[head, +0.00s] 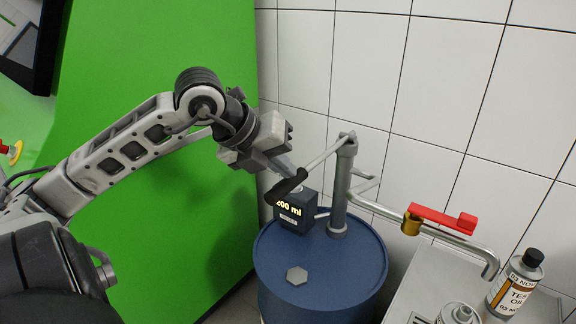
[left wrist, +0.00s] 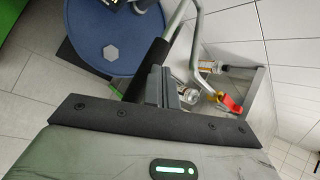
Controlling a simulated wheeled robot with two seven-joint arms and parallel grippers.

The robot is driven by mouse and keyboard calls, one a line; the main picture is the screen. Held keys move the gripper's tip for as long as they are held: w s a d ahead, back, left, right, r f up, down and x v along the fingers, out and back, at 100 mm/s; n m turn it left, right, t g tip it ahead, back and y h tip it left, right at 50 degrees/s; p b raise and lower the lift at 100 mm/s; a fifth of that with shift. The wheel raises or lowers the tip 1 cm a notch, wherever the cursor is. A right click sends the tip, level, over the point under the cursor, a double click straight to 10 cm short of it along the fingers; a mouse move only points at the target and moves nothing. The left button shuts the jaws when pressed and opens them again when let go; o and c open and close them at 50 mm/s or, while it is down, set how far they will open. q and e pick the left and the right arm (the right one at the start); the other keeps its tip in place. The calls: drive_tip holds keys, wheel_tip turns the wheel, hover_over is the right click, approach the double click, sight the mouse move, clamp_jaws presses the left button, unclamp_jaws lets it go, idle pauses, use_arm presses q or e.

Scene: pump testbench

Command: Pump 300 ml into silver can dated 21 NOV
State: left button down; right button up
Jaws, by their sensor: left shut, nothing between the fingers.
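A hand pump (head: 339,190) stands on a blue drum (head: 330,265). Its lever (head: 322,158) ends in a black grip (head: 287,187), low and in front of a dark display (head: 294,214) that seems to read 200 ml, its first digit partly covered. My left gripper (head: 289,170) is shut and empty right by the grip; I cannot tell whether they touch. In the left wrist view the fingers (left wrist: 166,88) overlap the black grip (left wrist: 152,62). A silver can (head: 458,314) is cut off below, its date not readable. Another can (head: 512,284) reads 03 NOV.
A red valve lever (head: 442,218) sits on the outlet pipe (head: 465,243), which ends above a metal bench (head: 432,272). A green panel (head: 150,60) stands behind my left arm, and a tiled wall (head: 400,70) is behind the pump.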

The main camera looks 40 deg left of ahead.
sight(281, 195)
use_arm(q)
drive_tip(key=shift+s+f+b, duration=0.1)
drive_tip(key=shift+f+b, duration=0.35)
drive_tip(key=shift+f, duration=0.05)
drive_tip(key=shift+f+b, duration=0.5)
drive_tip(key=shift+b, duration=0.05)
use_arm(e)
drive_tip(key=shift+f, duration=0.45)
use_arm(q)
drive_tip(key=shift+f+b, duration=0.3)
drive_tip(key=shift+b, duration=0.05)
use_arm(e)
drive_tip(key=shift+a, duration=0.1)
use_arm(q)
drive_tip(key=shift+s+f+b, duration=0.15)
drive_tip(key=shift+f+b, duration=0.75)
drive_tip(key=shift+b, duration=0.1)
drive_tip(key=shift+s+f+b, duration=0.1)
drive_tip(key=shift+f+b, duration=0.75)
drive_tip(key=shift+b, duration=0.1)
use_arm(e)
drive_tip(key=shift+a+f+t, duration=0.1)
drive_tip(key=shift+f+t, duration=0.2)
drive_tip(key=shift+f, duration=0.7)
use_arm(q)
drive_tip(key=shift+r, duration=0.1)
use_arm(e)
drive_tip(key=shift+r, duration=0.1)
idle(0.5)
